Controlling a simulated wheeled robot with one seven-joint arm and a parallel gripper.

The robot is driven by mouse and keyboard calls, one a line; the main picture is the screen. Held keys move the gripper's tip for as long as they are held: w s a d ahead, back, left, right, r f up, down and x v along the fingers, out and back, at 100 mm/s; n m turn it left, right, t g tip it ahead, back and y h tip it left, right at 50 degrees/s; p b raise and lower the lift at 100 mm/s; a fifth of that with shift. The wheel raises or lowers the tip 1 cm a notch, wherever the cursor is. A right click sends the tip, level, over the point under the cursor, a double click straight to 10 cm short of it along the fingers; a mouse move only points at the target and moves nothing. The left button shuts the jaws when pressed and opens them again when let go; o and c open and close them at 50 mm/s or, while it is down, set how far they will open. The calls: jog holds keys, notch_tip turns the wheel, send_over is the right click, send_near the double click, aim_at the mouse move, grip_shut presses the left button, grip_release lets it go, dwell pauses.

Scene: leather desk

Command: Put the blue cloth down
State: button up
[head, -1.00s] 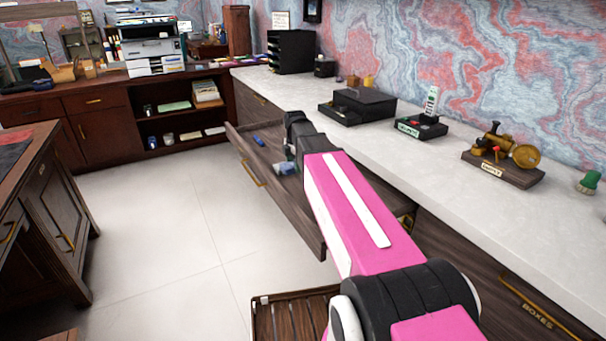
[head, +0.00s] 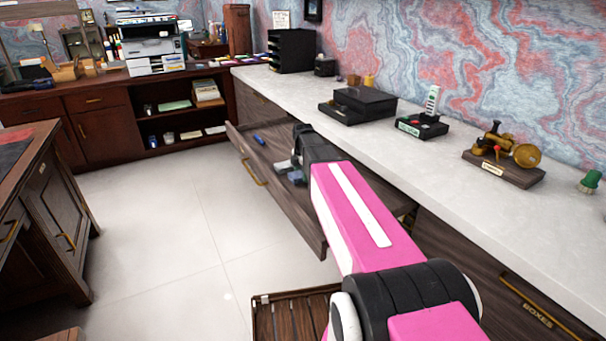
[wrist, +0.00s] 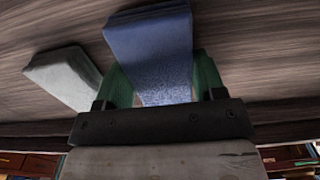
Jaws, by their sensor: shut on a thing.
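The blue cloth (wrist: 150,45) is a folded, flat block between the two green fingers of my gripper (wrist: 162,82) in the wrist view. My gripper is shut on it. In the head view the blue cloth (head: 297,177) shows small beside the dark end of my arm, within the open drawer's outline. The wood of the drawer (wrist: 265,60) lies behind the cloth in the wrist view. I cannot tell whether the cloth touches the drawer floor. A grey folded piece (wrist: 62,78) lies to the left of the left finger, close to the cloth.
The open drawer (head: 307,232) sticks out from the counter; a small blue object (head: 259,140) lies at its far end. The white countertop (head: 400,165) bears a black box (head: 362,105) and models on stands. A slatted wooden piece (head: 290,318) stands at the bottom.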

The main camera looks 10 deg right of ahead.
jog(key=o, duration=0.9)
jog(key=shift+f, duration=0.1)
notch_tip(320, 180, up, 12)
dwell(0.4)
